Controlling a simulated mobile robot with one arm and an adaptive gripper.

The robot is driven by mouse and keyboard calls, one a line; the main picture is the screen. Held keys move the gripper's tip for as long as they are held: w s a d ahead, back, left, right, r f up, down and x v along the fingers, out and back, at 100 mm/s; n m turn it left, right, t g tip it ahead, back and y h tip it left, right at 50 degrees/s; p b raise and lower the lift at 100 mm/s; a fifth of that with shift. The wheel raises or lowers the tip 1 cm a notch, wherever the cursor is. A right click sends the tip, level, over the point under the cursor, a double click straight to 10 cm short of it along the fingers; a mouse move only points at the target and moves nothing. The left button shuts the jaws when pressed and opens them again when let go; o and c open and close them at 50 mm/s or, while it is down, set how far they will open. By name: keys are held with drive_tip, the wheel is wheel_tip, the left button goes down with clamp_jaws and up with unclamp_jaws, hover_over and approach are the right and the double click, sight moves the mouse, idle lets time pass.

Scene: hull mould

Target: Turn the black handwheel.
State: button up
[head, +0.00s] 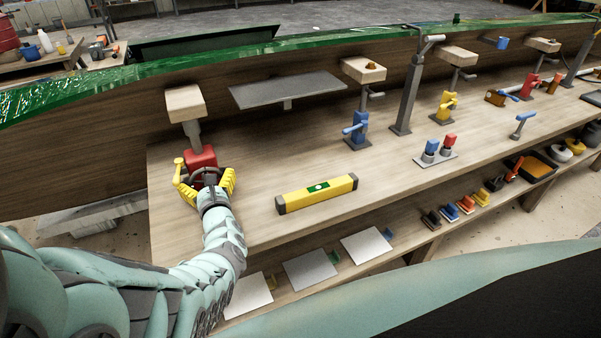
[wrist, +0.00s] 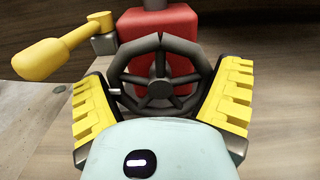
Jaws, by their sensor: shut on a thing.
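The black handwheel (wrist: 160,92) is a dark spoked ring on the front of a red block-shaped body (wrist: 165,22), seen in the wrist view. My gripper (wrist: 162,100) has yellow ridged fingers on the left and right sides of the wheel, shut on its rim. In the head view my gripper (head: 206,184) is at the red body (head: 202,158) at the left end of the bench, and it hides much of the wheel. A yellow-handled lever (wrist: 42,58) sticks out to the left of the red body.
A wooden block on a grey post (head: 185,102) stands behind the red body. A yellow level (head: 317,194) lies on the bench (head: 250,160) to the right. A blue jack (head: 356,130) and a grey upright post (head: 405,100) stand farther right.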

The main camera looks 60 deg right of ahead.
drive_tip(key=shift+f+n+b, duration=0.1)
drive_tip(key=shift+n+b, duration=0.2)
drive_tip(key=shift+b, duration=0.05)
drive_tip(key=n+b, duration=0.2)
drive_tip(key=shift+a+f+b, duration=0.1)
drive_tip(key=shift+f+b, duration=0.05)
drive_tip(key=shift+b, duration=0.2)
drive_tip(key=shift+n+b, duration=1.1)
drive_tip(key=shift+n, duration=0.5)
drive_tip(key=o, duration=0.7)
drive_tip(key=shift+c, duration=0.2)
drive_tip(key=shift+o, duration=0.7)
drive_tip(key=shift+r, duration=0.2)
drive_tip(key=shift+s, duration=0.15)
drive_tip(key=v, duration=1)
drive_tip(key=shift+s+a+f, duration=0.15)
drive_tip(key=shift+s, duration=0.1)
drive_tip(key=shift+s+a, duration=0.3)
drive_tip(key=shift+s, duration=0.2)
